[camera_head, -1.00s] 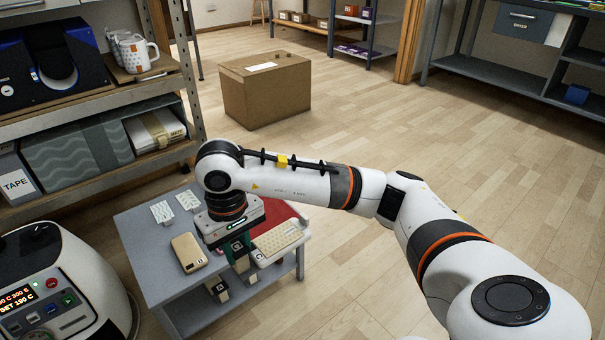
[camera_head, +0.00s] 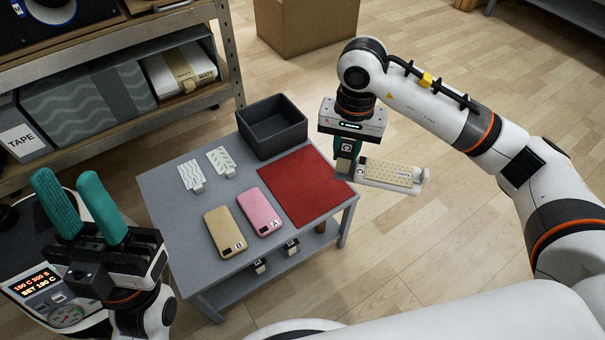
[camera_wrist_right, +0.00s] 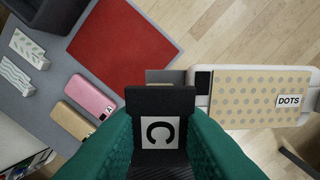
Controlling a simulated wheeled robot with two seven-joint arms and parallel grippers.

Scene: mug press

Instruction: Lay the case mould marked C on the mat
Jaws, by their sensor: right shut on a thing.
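The mould marked C is a white plate (camera_head: 423,187) carrying a tan dotted panel (camera_head: 390,172) labelled DOTS, which also shows in the right wrist view (camera_wrist_right: 250,97). Its dark grip block with the letter C (camera_wrist_right: 160,102) sits between the teal fingers of my right gripper (camera_head: 346,160), which is shut on it. The mould hangs in the air right of the table. The red mat (camera_head: 305,187) lies bare at the table's right side, and in the right wrist view (camera_wrist_right: 125,45). My left gripper (camera_head: 68,180) is open and empty, fingers up, at the lower left.
On the grey table (camera_head: 160,185) lie a pink case A (camera_head: 259,208), a tan case B (camera_head: 224,230) and two white patterned pieces (camera_head: 190,174). A dark open bin (camera_head: 272,130) stands behind the mat. A press with a red display (camera_head: 40,285) stands left; blocks (camera_head: 290,247) sit underneath.

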